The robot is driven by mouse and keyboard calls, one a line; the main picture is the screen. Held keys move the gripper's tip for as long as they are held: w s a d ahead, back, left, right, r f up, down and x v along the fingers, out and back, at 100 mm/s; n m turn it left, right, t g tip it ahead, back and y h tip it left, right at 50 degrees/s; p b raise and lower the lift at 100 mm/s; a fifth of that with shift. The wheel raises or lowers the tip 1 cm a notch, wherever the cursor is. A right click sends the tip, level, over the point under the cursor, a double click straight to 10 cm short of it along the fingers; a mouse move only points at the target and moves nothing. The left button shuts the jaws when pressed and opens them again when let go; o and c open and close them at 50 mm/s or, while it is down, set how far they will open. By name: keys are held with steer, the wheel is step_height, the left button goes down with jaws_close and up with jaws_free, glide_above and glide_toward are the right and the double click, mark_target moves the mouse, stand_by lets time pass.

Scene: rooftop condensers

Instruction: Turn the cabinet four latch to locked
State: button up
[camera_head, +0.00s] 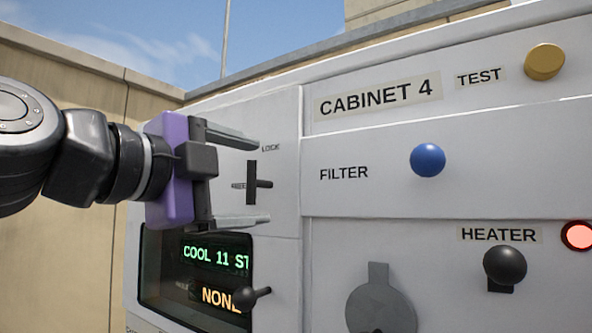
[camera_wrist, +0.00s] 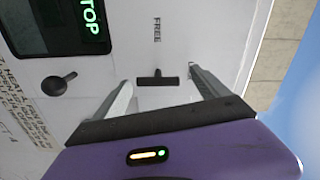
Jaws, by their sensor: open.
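The cabinet four latch (camera_head: 252,176) is a small black handle on the white front panel, left of the CABINET 4 label (camera_head: 378,98). Its long bar stands upright in the head view, with a short stub to one side. A LOCK label (camera_head: 270,147) is above it and a FREE label (camera_head: 238,185) to its left. The latch (camera_wrist: 157,81) also shows in the wrist view, with FREE (camera_wrist: 157,30) above it. My gripper (camera_head: 261,182) is open, one finger above the latch and one below. It appears empty; contact with the latch cannot be told.
Below the latch are a display (camera_head: 216,255) with green and orange text and a small black knob (camera_head: 250,298). To the right are a blue knob (camera_head: 428,160), a yellow knob (camera_head: 545,61), a black heater knob (camera_head: 505,265), a red lamp (camera_head: 578,236) and a grey round cover (camera_head: 381,308).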

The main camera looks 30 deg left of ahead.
steer(key=s+b, duration=0.1)
steer(key=s, duration=0.5)
steer(key=shift+s+a, duration=0.2)
steer(key=shift+s, duration=0.2)
steer(key=shift+r, duration=0.1)
